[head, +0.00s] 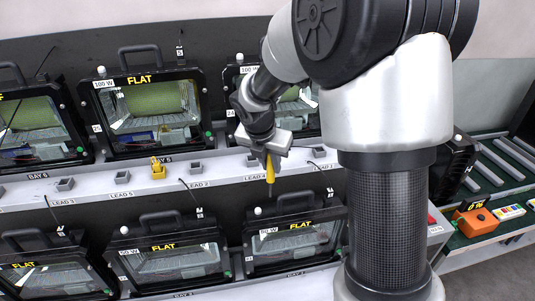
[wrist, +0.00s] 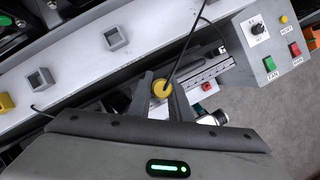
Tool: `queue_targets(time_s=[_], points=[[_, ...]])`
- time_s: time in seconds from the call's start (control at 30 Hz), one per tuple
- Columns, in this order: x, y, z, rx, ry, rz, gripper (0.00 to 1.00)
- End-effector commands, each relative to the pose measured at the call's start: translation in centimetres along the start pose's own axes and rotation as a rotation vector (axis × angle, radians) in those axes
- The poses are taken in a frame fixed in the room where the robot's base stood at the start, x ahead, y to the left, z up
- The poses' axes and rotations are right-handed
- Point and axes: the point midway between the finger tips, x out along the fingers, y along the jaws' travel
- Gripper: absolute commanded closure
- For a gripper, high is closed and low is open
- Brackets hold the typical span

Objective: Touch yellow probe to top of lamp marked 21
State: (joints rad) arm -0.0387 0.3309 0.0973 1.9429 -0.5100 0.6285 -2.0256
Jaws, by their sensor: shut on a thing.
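The yellow probe (head: 270,170) is held in my gripper (head: 268,150) and points down in front of the lead shelf, above the lower lamp row. In the wrist view, the round yellow end of the probe (wrist: 161,90) sits between the fingers of my gripper (wrist: 166,88), with a dark cable running from it. Floodlight lamps stand in two rows. A lower lamp (head: 293,245) is nearest below the probe, with a clear gap between them. Another lower lamp (head: 168,262) is to its left. Small number tags are too small to read surely, so I cannot tell which lamp is 21.
The pale shelf (head: 222,172) carries several grey square sockets and a yellow holder (head: 157,168). Upper lamps (head: 148,112) stand behind it. A control box (wrist: 270,45) with buttons is at the right. An orange meter (head: 475,221) stands near the roller conveyor (head: 507,155).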

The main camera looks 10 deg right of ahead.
Motion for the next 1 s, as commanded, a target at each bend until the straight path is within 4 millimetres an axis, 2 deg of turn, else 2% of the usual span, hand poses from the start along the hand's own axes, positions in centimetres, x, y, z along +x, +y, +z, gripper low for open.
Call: queue_targets(time_s=[0.27,0.8,1.0], points=[[0.0,0.2,0.2,-0.083,0.002,0.033,1.0],[4.7,0.3,-1.8,-0.081,0.002,0.032,1.0],[5.2,0.3,-2.0,-0.08,0.002,0.032,1.0]])
